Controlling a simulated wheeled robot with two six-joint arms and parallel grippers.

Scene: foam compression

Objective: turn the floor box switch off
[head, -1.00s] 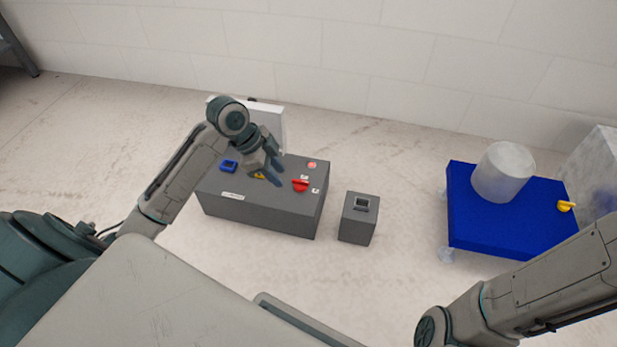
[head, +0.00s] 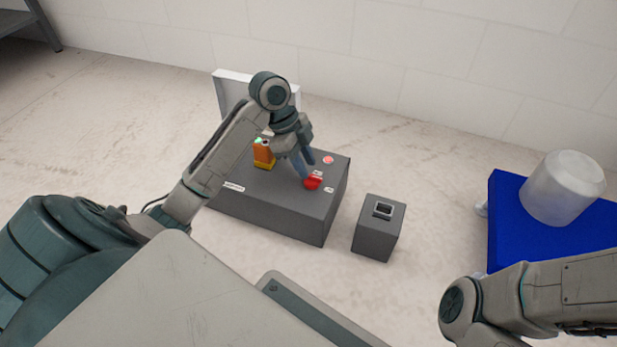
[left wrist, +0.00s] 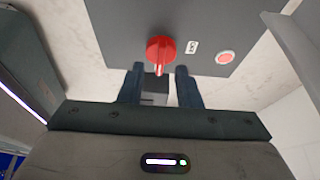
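A large dark grey floor box (head: 285,206) stands on the floor, with a red rotary switch (head: 313,181) on its top near the right front. My left gripper (head: 304,178) points down at this switch. In the left wrist view the red switch (left wrist: 160,50) lies at the fingertips, with its narrow handle end in the gap between them. The left gripper (left wrist: 160,74) is open there, with a gap on both sides of the handle. In the head view the fingers partly cover the switch. The right gripper is outside the views.
An orange piece (head: 263,153) and a round red button (head: 328,160) are on the floor box; a white panel (head: 232,91) stands behind it. A small grey box (head: 377,231) with a dark inset stands right. A blue platform (head: 510,225) carries a white cylinder (head: 563,188).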

